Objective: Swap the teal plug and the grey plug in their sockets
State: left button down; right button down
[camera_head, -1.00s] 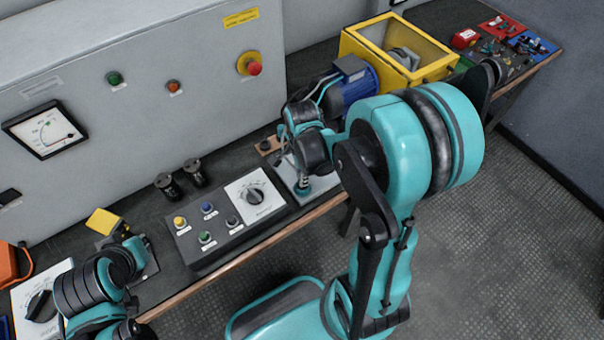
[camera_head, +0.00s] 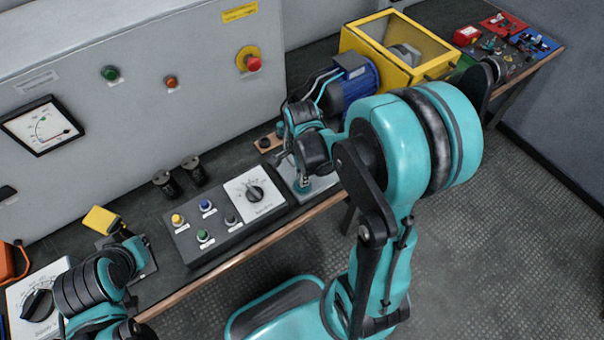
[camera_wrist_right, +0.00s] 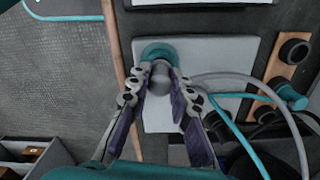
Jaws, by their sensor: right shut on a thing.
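My right gripper (camera_head: 303,178) points down over a pale plate (camera_wrist_right: 215,50) at the bench's front edge. In the right wrist view its fingertips (camera_wrist_right: 160,84) are closed on the grey plug (camera_wrist_right: 161,76). A teal round part (camera_wrist_right: 157,51) shows just beside and beyond the grey plug; whether they touch is unclear. The teal plug (camera_wrist_right: 291,94) appears at the wooden socket block (camera_wrist_right: 285,66), which has black round sockets. My left gripper (camera_head: 124,235) is at the lower left, mostly hidden by its own arm, far from the plugs.
Grey and teal cables (camera_wrist_right: 246,146) loop between the plate and the socket block. A blue motor (camera_head: 357,85) and yellow guard box (camera_head: 425,68) stand behind. A button panel (camera_head: 207,222) with a rotary switch is left of the plate.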

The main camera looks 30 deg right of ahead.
jog(key=shift+f+b, duration=0.4)
jog(key=shift+f, duration=0.1)
jog(key=c, duration=1.3)
grip_release()
jog(key=shift+r, duration=0.1)
notch_tip(320, 180, up, 12)
